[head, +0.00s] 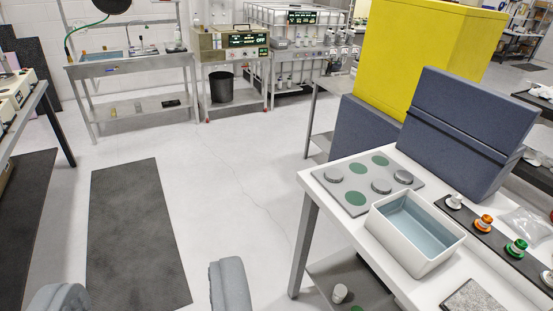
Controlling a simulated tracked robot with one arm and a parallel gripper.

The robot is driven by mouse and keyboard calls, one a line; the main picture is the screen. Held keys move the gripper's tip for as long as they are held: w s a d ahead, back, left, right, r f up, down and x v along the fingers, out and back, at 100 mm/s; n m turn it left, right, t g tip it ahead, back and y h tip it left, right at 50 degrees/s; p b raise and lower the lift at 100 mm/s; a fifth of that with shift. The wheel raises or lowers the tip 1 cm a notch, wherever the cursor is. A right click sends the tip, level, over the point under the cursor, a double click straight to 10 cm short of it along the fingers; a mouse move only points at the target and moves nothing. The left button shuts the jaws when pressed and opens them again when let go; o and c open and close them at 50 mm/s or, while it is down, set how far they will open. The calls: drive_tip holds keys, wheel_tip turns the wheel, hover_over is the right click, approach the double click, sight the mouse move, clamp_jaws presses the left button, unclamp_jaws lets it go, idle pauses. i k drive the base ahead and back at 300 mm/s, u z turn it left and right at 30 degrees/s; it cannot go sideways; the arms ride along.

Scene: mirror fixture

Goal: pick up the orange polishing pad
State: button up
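The orange polishing pad (483,224) is a small round orange piece with a pale knob on top. It sits on a dark strip (468,219) along the right part of a white table (385,278). A white-grey piece (454,201) stands behind it on the strip, and a green one (516,247) stands in front.
A white open bin (417,262) stands left of the strip. Behind it lies a grey plate (341,191) with green spots and several metal discs. Floor with dark mats (135,235) is open to the left.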

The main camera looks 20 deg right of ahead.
sight(482, 226)
drive_tip(key=z, duration=0.5)
drive_tip(key=i, duration=1.1)
drive_tip(key=z, duration=1.15)
drive_tip(key=i, duration=0.6)
drive_tip(key=z, duration=0.25)
drive_tip(key=k, duration=0.9)
drive_tip(key=z, duration=0.2)
drive_tip(key=i, duration=0.9)
drive_tip(key=u, duration=0.1)
